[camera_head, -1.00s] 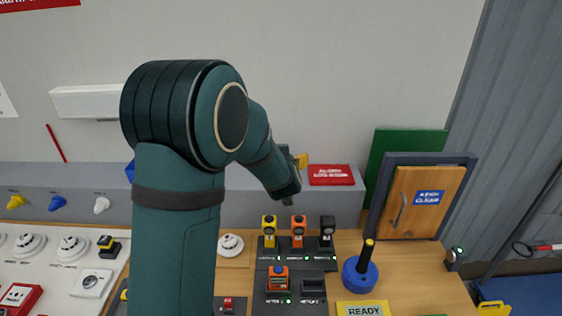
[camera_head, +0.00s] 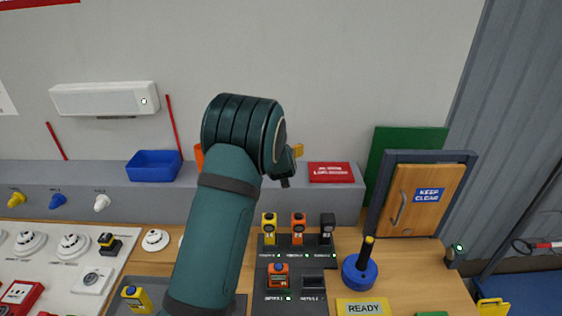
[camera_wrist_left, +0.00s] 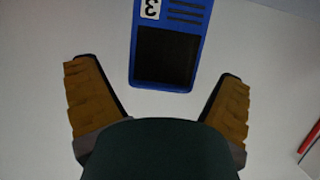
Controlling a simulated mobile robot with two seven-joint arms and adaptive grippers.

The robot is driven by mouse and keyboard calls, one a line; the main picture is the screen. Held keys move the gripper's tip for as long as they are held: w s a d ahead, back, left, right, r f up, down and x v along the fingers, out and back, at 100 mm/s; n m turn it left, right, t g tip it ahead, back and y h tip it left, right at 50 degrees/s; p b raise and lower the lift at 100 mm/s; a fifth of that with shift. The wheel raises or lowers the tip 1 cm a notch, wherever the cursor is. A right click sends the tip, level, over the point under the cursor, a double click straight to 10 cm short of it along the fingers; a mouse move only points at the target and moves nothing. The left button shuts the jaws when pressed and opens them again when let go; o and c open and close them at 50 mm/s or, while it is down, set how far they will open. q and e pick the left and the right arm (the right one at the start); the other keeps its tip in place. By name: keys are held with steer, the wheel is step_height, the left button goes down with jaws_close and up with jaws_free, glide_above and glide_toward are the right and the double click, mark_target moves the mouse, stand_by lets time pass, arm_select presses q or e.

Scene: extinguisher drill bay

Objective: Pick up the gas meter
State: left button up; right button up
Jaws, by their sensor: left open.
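An orange meter (camera_head: 278,276) stands in the left slot of a dark lower dock; the slot beside it is empty. A yellow meter-like device (camera_head: 136,299) lies on a grey tray at the lower left. My left gripper (camera_head: 296,160) is mostly hidden behind my arm, above the ledge. In the left wrist view its two yellow-brown fingers (camera_wrist_left: 160,98) are spread and empty. A blue object (camera_wrist_left: 170,45) with a dark panel and a "3" label shows beyond and between them, apart from both; I cannot match it in the head view. My right gripper is out of view.
Yellow, orange and black devices stand on a rear dock (camera_head: 297,254). A blue knob base with an upright black handle (camera_head: 360,272) stands right of it. A blue bin (camera_head: 153,165) and red sign (camera_head: 330,172) are on the ledge. A wooden door (camera_head: 424,201) stands right.

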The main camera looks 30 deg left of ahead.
arm_select(q)
steer(key=c, duration=1.4)
steer(key=shift+r, duration=0.1)
